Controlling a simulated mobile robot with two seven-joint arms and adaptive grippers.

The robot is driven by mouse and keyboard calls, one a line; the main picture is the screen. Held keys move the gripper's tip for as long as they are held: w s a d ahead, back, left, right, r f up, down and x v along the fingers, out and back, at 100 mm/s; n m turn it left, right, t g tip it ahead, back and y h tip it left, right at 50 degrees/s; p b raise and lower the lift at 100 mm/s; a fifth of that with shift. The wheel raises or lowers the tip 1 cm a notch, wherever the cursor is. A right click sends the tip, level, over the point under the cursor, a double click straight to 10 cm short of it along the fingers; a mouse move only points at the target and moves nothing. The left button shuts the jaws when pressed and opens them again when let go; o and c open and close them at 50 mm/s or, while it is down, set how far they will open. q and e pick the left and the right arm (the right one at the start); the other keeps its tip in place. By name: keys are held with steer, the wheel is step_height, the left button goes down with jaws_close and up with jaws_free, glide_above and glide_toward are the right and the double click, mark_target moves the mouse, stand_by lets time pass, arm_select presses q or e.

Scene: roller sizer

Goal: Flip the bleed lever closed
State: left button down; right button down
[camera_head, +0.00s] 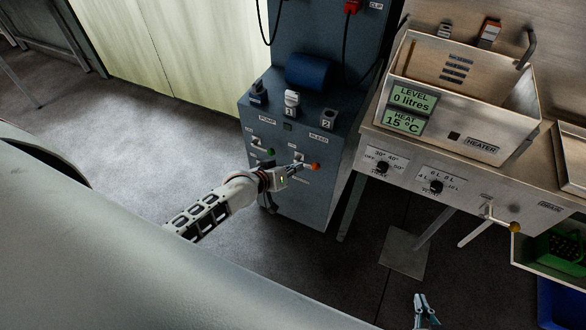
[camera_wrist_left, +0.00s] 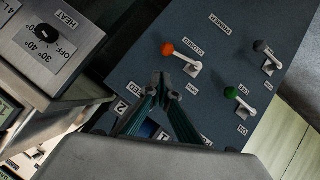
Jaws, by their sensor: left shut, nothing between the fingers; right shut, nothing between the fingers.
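The bleed lever, a metal arm with an orange knob (camera_head: 315,166), is on the front of the blue-grey cabinet below the BLEED label. In the left wrist view its orange knob (camera_wrist_left: 168,49) lies to the left of the lever's pivot, with a CLOSED label beside it. My left gripper (camera_head: 302,167) is shut and empty, close to the lever on its left in the head view. In the left wrist view its fingertips (camera_wrist_left: 164,82) are just below the knob; contact cannot be told. My right gripper (camera_head: 423,298) is shut and empty, low over the floor, away from the cabinet.
A green-knobbed lever (camera_wrist_left: 231,93) and a dark-knobbed lever (camera_wrist_left: 261,47) are on the same panel. The steel heater bench (camera_head: 470,170) stands to the right, with dials and a yellow-knobbed drain lever (camera_head: 515,227).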

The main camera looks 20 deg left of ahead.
arm_select(q)
steer(key=shift+v, duration=1.15)
steer(key=shift+w+d+r, duration=0.1)
steer(key=shift+d, duration=0.25)
